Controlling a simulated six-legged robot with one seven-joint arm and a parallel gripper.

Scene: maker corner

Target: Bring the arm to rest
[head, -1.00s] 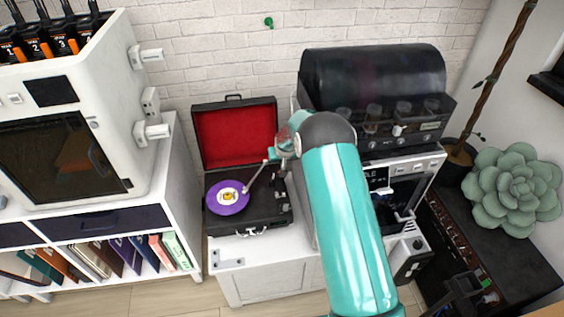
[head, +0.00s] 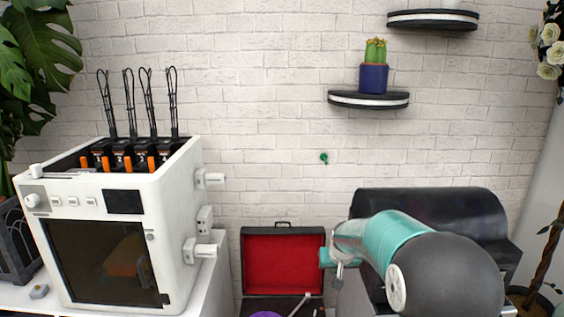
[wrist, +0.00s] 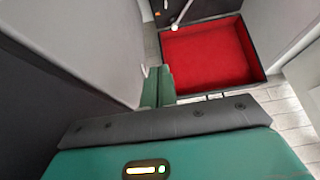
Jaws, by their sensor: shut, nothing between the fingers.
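My arm, teal with a dark grey joint, shows at the lower right of the head view, in front of the black-domed machine. My gripper (wrist: 158,80) shows in the wrist view as two narrow teal fingers close together, shut with nothing between them. In the wrist view the open red-lined lid of the record player (wrist: 208,55) lies beyond the fingertips. In the head view the red-lined record player (head: 283,262) stands left of my arm's end, and its lower part is cut off by the frame.
A white printer-like machine (head: 125,240) with black and orange units on top stands at the left. The black-domed machine (head: 450,207) is partly behind my arm. A potted cactus (head: 374,78) sits on a wall shelf (head: 368,100).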

